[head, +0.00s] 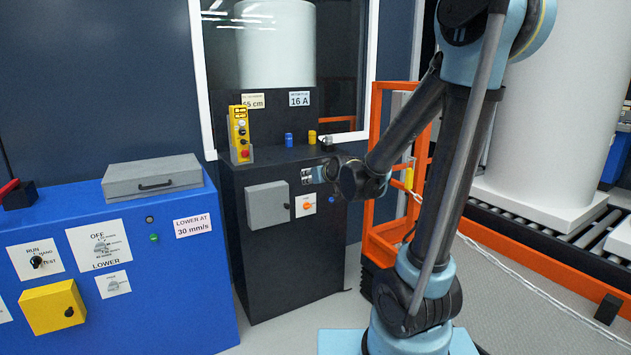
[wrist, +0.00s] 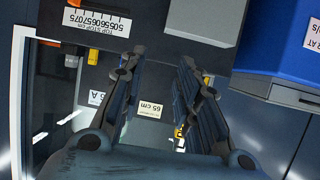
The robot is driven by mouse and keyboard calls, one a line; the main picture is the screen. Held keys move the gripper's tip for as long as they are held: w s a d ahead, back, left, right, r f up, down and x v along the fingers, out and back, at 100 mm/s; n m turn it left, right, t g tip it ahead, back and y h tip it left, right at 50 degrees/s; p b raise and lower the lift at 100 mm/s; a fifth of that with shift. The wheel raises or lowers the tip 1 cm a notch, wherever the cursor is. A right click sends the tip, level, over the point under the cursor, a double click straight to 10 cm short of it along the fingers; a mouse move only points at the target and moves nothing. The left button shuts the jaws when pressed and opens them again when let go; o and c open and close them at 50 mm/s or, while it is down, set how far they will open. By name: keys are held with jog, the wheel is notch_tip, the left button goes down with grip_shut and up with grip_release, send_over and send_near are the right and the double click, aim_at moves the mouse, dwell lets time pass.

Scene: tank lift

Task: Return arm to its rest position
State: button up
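My gripper (head: 312,174) is in front of the black cabinet (head: 285,240) in the head view, with my arm bent out to the left from its base. In the wrist view my gripper (wrist: 162,60) has its two dark fingers apart, with nothing between them. The cabinet top and a "65 cm" label (wrist: 150,108) show beyond the fingers. In the head view the fingers are small, near the cabinet's front upper edge; I cannot tell the exact gap to it.
A yellow pendant (head: 239,133) and blue and yellow knobs stand on the cabinet. A grey box (head: 268,205) juts from its front. A blue cabinet (head: 110,270) with a grey case (head: 152,177) is left. An orange frame (head: 378,160) stands close behind my arm; a chain hangs at right.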

jog(key=s+d+f+m+g+h, duration=0.1)
jog(key=s+d+f+g+h, duration=0.1)
jog(key=s+d, duration=0.5)
jog(key=s+d+f+m+g+h, duration=0.2)
jog(key=s+d+f+g, duration=0.2)
jog(key=s, duration=1.1)
jog(key=s+d+f+m+g+h, duration=0.2)
jog(key=s+d+f, duration=0.4)
jog(key=s+d, duration=0.5)
jog(key=shift+d+g, duration=0.35)
jog(key=shift+g, duration=0.55)
jog(key=shift+w+f, duration=0.25)
jog(key=shift+w, duration=0.1)
jog(key=shift+s, duration=0.15)
